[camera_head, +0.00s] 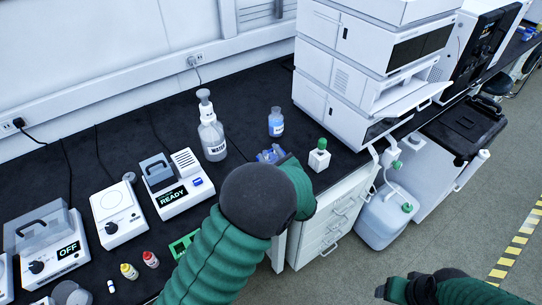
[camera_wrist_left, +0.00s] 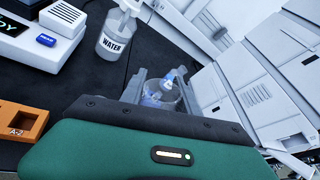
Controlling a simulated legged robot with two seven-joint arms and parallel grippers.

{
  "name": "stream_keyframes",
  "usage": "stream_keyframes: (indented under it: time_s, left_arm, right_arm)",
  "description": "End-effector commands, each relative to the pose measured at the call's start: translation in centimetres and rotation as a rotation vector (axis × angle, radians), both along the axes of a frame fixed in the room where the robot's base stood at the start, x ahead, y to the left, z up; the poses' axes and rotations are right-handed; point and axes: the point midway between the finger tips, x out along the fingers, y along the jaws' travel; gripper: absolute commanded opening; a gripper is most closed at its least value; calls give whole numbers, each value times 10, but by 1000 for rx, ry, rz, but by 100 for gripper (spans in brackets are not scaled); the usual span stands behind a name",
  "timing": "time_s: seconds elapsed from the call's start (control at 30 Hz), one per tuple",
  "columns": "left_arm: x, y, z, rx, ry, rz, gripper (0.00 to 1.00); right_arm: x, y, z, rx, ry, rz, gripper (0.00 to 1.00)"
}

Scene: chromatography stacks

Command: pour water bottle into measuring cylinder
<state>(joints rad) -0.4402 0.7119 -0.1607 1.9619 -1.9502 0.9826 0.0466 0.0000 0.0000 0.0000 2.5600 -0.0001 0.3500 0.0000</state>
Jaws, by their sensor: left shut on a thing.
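The white-topped clear bottle labelled WATER (camera_head: 212,138) stands upright on the black bench; it also shows in the left wrist view (camera_wrist_left: 116,36). My left gripper (camera_head: 270,154) is to its right, mostly hidden behind my green arm. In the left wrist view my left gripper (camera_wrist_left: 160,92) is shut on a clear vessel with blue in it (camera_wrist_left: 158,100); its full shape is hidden. I cannot tell whether this is the measuring cylinder. A small bottle with blue contents (camera_head: 276,123) stands just behind it. My right gripper (camera_head: 384,291) is at the bottom right, its fingers unclear.
A green-capped bottle (camera_head: 319,156) stands at the bench edge, right of my left gripper. A white chromatography stack (camera_head: 350,85) rises behind. A READY device (camera_head: 176,185) and an OFF device (camera_head: 50,250) stand at left. An orange rack (camera_wrist_left: 18,122) is at left in the wrist view.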

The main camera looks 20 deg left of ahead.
Motion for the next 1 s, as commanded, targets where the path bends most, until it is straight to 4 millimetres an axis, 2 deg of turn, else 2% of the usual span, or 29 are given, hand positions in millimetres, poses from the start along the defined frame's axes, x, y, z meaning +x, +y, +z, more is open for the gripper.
stream_keyframes:
  time_s: [0.13,0.57,1.0]
  left_arm:
    - [-1,5,-2,-23,-14,2,0]
    - [-1,5,-1,-30,-18,1,0]
    - [-1,7,-11,-81,-42,1,0]
  right_arm:
    - [0,0,-9,0,0,0,67]
    - [0,0,-9,0,0,0,67]
    - [0,0,-29,0,0,0,67]
